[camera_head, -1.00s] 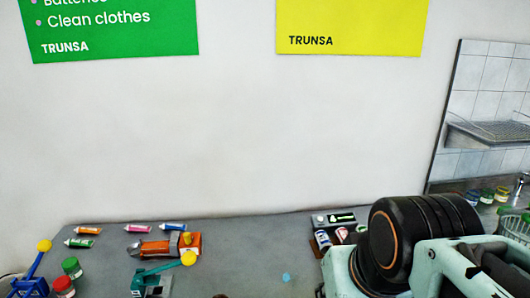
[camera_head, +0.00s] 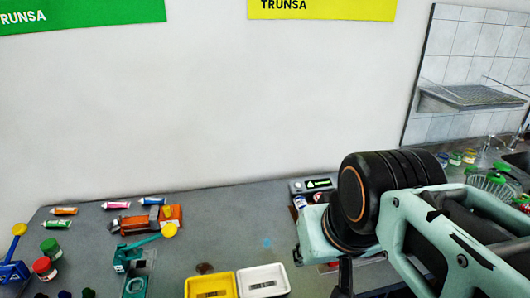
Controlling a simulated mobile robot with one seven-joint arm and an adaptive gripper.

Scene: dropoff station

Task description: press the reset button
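No button marked as reset can be made out. A small grey device with a lit display (camera_head: 318,184) sits at the back of the table, just left of my arm; whether it carries a button is too small to tell. A teal lever device with a yellow knob (camera_head: 140,250) stands left of centre. A blue device with a yellow knob (camera_head: 15,262) is at the far left edge. My arm fills the right side, with its black joint and mint links over the table. My gripper's fingers are not visible.
A yellow tray (camera_head: 188,288) and a white tray (camera_head: 284,284) lie at the front centre. Several tubes, an orange device (camera_head: 150,218), a green-lidded jar (camera_head: 50,248) and a red-lidded jar (camera_head: 45,268) are on the left. A sink area is at the right. The back centre of the grey table (camera_head: 235,215) is clear.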

